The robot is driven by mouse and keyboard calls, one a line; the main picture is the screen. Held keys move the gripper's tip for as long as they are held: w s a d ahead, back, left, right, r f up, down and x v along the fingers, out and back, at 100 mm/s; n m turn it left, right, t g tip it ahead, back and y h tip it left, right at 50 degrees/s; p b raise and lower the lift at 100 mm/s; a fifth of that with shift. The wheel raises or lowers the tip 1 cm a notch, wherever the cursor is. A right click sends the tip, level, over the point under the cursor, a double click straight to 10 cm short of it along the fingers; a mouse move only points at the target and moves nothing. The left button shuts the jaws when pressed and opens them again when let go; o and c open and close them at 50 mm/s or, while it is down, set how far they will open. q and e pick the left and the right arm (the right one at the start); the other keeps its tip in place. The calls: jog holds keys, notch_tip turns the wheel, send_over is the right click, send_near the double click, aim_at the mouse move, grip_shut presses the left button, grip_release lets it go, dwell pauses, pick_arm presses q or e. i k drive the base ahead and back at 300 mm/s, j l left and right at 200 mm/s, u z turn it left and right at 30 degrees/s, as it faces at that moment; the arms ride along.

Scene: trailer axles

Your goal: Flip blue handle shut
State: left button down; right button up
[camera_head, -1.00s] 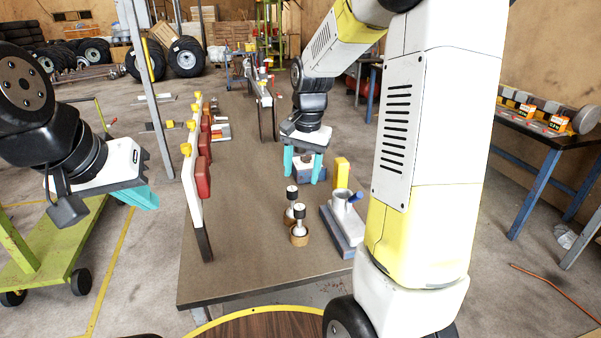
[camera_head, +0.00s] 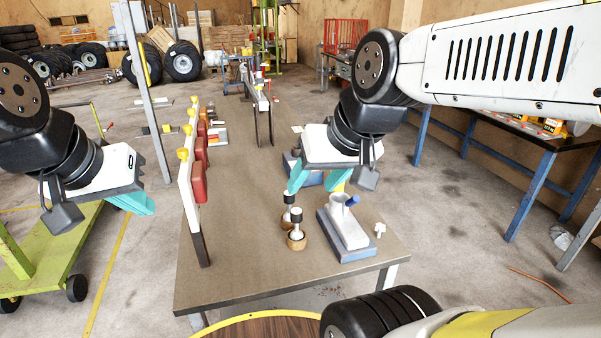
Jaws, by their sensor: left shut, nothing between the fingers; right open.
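The blue handle (camera_head: 353,201) is a short bar that sticks up and to the right from a grey, cup-like fitting (camera_head: 341,208). The fitting sits on a grey block with a blue base (camera_head: 347,253) near the table's right front. My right gripper (camera_head: 318,182), with teal fingers, is open and empty just behind and above the fitting, apart from the handle as far as I can see. It partly hides a yellow piece (camera_head: 338,187) behind the fitting. My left gripper (camera_head: 135,202) is shut and empty, off the table's left side.
Two black-capped pieces in round wooden holders (camera_head: 296,241) stand left of the block. An upright white panel (camera_head: 190,190) with red blocks and yellow knobs lines the table's left edge. A small white part (camera_head: 380,229) lies right of the block. The table's front left (camera_head: 240,265) is bare.

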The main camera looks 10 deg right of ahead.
aim_at(356, 198)
jog(key=i+j+z, duration=0.1)
jog(key=z, duration=0.4)
jog(key=j+z, duration=0.25)
jog(key=z, duration=0.2)
jog(key=i+j+z, duration=0.1)
jog(key=j+z, duration=0.15)
jog(key=z, duration=0.25)
jog(key=u, duration=0.9)
jog(key=i, duration=0.05)
